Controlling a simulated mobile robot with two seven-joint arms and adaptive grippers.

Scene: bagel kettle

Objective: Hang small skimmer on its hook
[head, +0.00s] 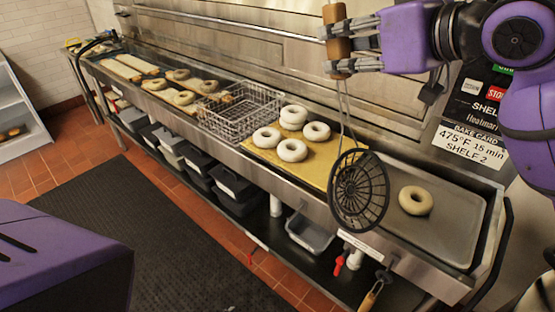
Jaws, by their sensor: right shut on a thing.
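The small skimmer hangs down from my right gripper (342,46). Its dark round mesh head (359,190) is at the bottom, below a thin wire shaft. My right gripper is shut on its wooden handle (335,14), high above the counter. The mesh head shows in front of the counter's front edge, between the yellow board and the grey tray. I cannot make out a hook for it. My left gripper is not in view.
A yellow board (262,158) holds several pale bagels, with a wire basket (240,112) to its left. A grey tray (455,215) with one bagel (415,200) is at right. Another wooden-handled tool (371,295) hangs below the counter front. Signs (472,146) are on the right.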

